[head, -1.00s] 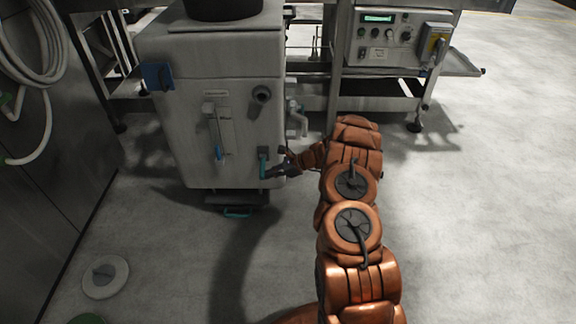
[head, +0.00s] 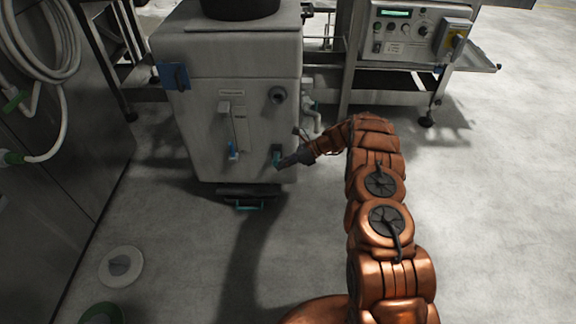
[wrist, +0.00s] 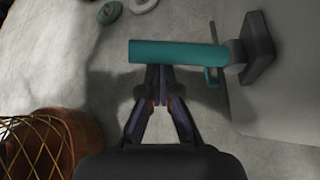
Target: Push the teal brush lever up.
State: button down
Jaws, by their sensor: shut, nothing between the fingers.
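The teal brush lever (head: 276,157) is on the lower right of the pale machine's front face. In the wrist view it is a thick teal bar (wrist: 175,52) joined at its right end to a dark mount (wrist: 256,48). My gripper (head: 282,165) is shut and empty, with its tip at the lever's lower end. In the wrist view the closed fingertips (wrist: 159,74) meet the bar's near edge left of its middle. They look to be touching it or very close; I cannot tell which.
The pale machine body (head: 205,120) also carries a blue-tipped lever (head: 233,150) and a round knob (head: 278,95). A black pedal with a teal bar (head: 248,206) sits low beneath. A control panel (head: 410,35) stands at the back right. Open floor (head: 490,200) lies to the right.

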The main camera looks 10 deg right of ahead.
jog(key=shift+w+r, duration=0.25)
jog(key=shift+r, duration=0.3)
jog(key=shift+d, duration=0.1)
notch_tip(320, 180, down, 4)
jog(key=s+b, duration=0.1)
jog(key=s, duration=0.1)
jog(key=v, duration=1)
jog(key=shift+w+d+f+p, duration=0.2)
jog(key=shift+w+d+p, duration=0.05)
jog(key=shift+w+p, duration=0.1)
